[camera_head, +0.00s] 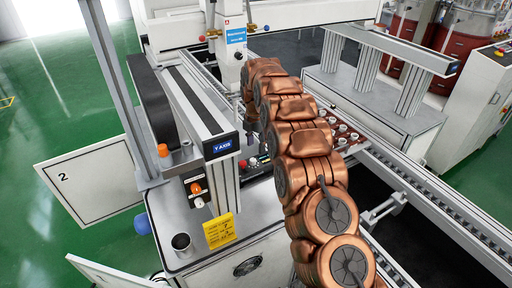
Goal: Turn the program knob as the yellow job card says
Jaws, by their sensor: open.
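The yellow job card (220,231) stands at the front edge of the grey machine top, left of my arm. Its print is too small to read. A small dark control panel behind the card, beside my arm, carries a red button (253,161) and pale round parts; my arm covers some of it. I cannot tell which part is the program knob. An orange knob (196,187) sits on a box left of the "Y AXIS" post. My copper arm reaches from the lower right up to the middle.
The "Y AXIS" beam (221,146) stands close left of my arm. A dark cup (181,243) stands near the card. Open white doors (92,180) stick out left over green floor.

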